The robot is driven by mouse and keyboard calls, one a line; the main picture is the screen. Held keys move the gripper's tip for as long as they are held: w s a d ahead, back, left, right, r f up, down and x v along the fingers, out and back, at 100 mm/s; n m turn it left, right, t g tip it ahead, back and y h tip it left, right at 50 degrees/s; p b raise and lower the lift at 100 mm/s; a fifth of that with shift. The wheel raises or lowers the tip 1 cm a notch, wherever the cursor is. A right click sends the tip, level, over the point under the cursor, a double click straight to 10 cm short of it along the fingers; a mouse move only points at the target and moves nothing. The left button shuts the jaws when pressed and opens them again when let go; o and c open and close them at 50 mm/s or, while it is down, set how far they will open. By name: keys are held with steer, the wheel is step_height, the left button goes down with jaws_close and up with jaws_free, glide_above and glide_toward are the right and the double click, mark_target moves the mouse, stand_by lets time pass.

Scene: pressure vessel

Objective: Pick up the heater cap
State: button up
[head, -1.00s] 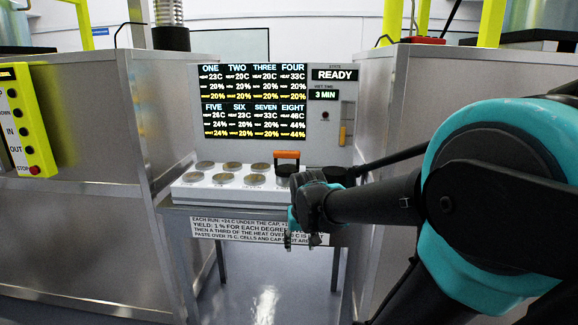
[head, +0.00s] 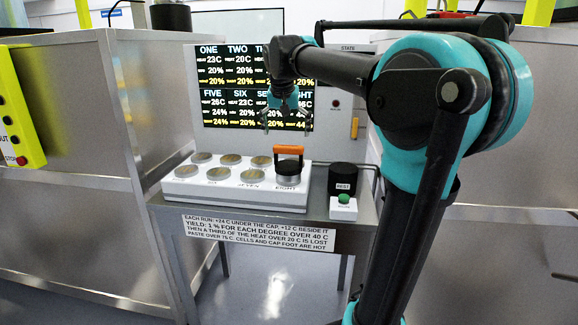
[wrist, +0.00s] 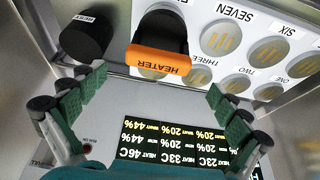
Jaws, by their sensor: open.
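The heater cap has an orange handle (head: 289,150) over a black body and stands upright on cell EIGHT, at the front right of the white cell block (head: 235,196). In the wrist view its handle (wrist: 158,64), marked HEATER, lies ahead of the fingers, near the middle. My gripper (head: 288,122) is open and empty, above the cap and apart from it, in front of the display. In the wrist view the green-padded fingers of my gripper (wrist: 155,86) are spread wide to either side of the handle. The cap's foot is hidden in the wrist view.
A black stand marked REST (head: 343,177) is right of the block, with a green button on a white box (head: 344,201) in front. Other round cells (wrist: 217,38) are bare. The display panel (head: 226,85) stands behind. Metal cabinets (head: 75,120) flank the table.

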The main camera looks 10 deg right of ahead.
mark_target(289, 163)
steer(key=x, duration=1.3)
steer(key=shift+f, duration=0.3)
steer(key=c, duration=1.5)
steer(key=shift+r, duration=0.1)
steer(key=shift+c, duration=0.3)
